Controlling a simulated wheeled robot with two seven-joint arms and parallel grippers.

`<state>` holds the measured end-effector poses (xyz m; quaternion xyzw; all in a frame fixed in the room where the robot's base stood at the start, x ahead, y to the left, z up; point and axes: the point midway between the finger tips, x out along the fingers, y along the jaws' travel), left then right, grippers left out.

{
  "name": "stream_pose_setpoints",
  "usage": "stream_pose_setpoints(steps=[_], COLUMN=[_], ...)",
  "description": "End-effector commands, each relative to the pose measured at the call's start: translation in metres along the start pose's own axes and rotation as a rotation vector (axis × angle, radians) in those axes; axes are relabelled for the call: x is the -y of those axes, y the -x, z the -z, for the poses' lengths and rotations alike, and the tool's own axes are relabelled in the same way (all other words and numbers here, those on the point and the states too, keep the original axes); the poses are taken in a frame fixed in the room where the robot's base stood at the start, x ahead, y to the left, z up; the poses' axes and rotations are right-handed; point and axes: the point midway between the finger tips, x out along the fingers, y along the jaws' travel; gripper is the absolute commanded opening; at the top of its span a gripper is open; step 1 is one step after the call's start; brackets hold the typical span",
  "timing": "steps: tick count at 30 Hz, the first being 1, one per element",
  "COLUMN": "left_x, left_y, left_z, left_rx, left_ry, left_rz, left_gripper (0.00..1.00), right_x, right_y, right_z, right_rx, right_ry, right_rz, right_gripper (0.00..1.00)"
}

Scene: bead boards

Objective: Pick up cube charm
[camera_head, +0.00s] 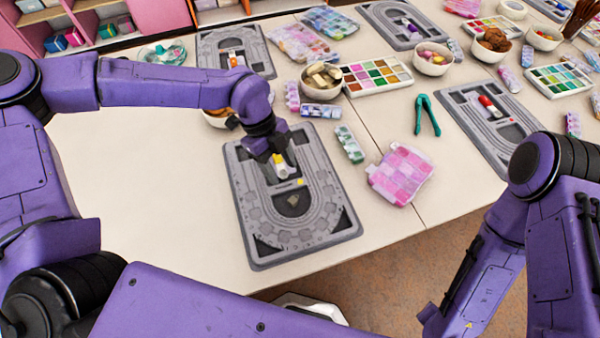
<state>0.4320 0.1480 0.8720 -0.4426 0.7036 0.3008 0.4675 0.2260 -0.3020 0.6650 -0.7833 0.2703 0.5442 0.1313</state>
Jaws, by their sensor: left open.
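The grey bead board (254,222) nearest me lies on the table. My left gripper (280,164) points down over the upper middle of this board. Its jaws are open, right by a small white and yellow piece (282,171); I cannot tell whether they touch it. A small dull olive-brown piece (292,200) lies in the board's dark middle recess, just nearer me than the gripper. I cannot tell which small piece is the cube charm. The gripper hides part of the board. My right arm is at the right edge; its gripper is out of view.
A pink bead bag (400,174) and a small bead case (349,144) lie right of the board. Teal pliers (427,115), a bowl (321,83) and a colourful bead tray (377,75) stand farther back. The table left of the board is clear.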

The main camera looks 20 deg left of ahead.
Motion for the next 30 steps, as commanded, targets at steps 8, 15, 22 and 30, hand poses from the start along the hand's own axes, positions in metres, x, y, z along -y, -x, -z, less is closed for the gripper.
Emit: stream_pose_setpoints(steps=[8, 15, 22, 30], left_x=[-0.004, -0.006, -0.006, -0.005], left_y=[-0.038, -0.070, -0.102, -0.103], left_z=[0.000, -0.002, -0.003, -0.003], left_rx=[-0.006, -0.006, -0.006, -0.006], left_ry=[0.017, 0.017, 0.014, 0.013], left_rz=[0.005, 0.000, 0.004, 0.005], left_gripper=[0.53, 0.53, 0.53, 0.30], right_x=[-0.001, -0.002, -0.002, -0.002], right_y=[0.006, 0.017, 0.020, 0.020], right_z=[0.002, 0.006, 0.008, 0.007], right_rx=[0.002, 0.002, 0.001, 0.002], right_ry=[0.001, 0.001, 0.000, 0.000], right_rz=[-0.001, -0.001, -0.001, -0.001], right_gripper=[0.43, 0.43, 0.43, 0.43])
